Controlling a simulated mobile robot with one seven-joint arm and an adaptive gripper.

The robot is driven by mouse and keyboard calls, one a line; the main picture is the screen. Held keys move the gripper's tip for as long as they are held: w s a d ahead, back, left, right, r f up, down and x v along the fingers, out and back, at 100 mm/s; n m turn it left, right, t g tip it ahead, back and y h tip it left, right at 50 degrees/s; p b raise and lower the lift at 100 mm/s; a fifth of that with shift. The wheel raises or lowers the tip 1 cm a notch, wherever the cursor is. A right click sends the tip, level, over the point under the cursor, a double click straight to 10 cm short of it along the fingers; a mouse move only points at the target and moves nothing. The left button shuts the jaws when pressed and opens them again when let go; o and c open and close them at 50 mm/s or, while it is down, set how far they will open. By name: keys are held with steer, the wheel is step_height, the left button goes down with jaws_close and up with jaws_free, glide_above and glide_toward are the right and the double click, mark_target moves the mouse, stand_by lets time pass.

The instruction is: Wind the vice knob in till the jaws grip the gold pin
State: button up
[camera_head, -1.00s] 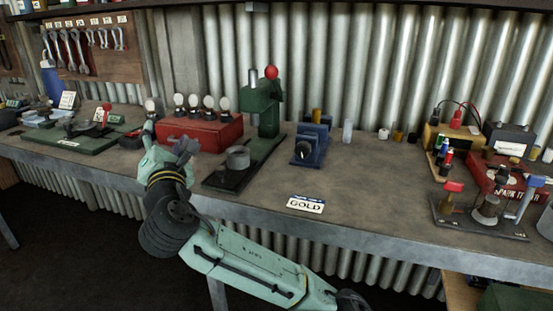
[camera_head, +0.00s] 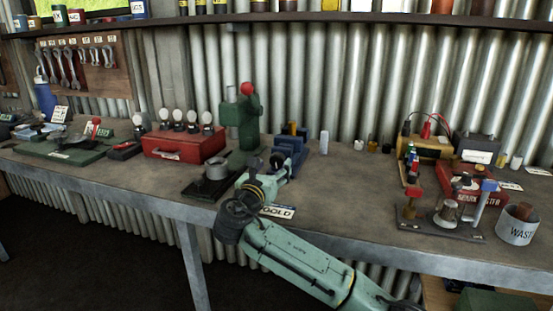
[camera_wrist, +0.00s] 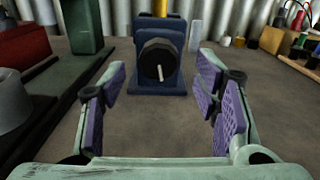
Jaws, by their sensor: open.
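The blue vice (camera_head: 290,150) stands on the bench, partly hidden behind my gripper in the head view. In the wrist view the vice (camera_wrist: 171,78) faces me, with its black knob (camera_wrist: 159,61) at the front and a pale handle mark on the knob's face. The gold pin (camera_head: 293,128) stands upright at the top of the vice; its lower end shows in the wrist view (camera_wrist: 160,8). Whether the jaws touch it I cannot tell. My gripper (camera_wrist: 161,88) is open and empty, its purple-padded fingers either side of the knob's line, short of the knob. It also shows in the head view (camera_head: 272,168).
A green press (camera_head: 245,118) and grey cylinder (camera_head: 216,168) stand left of the vice, with a red case (camera_head: 185,146) beyond. A GOLD card (camera_head: 277,211) lies near the front edge.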

mark_target(276, 163)
steer(key=shift+p+x, duration=0.35)
steer(key=shift+x, duration=1.65)
steer(key=shift+c, duration=0.3)
steer(key=c, duration=1.1)
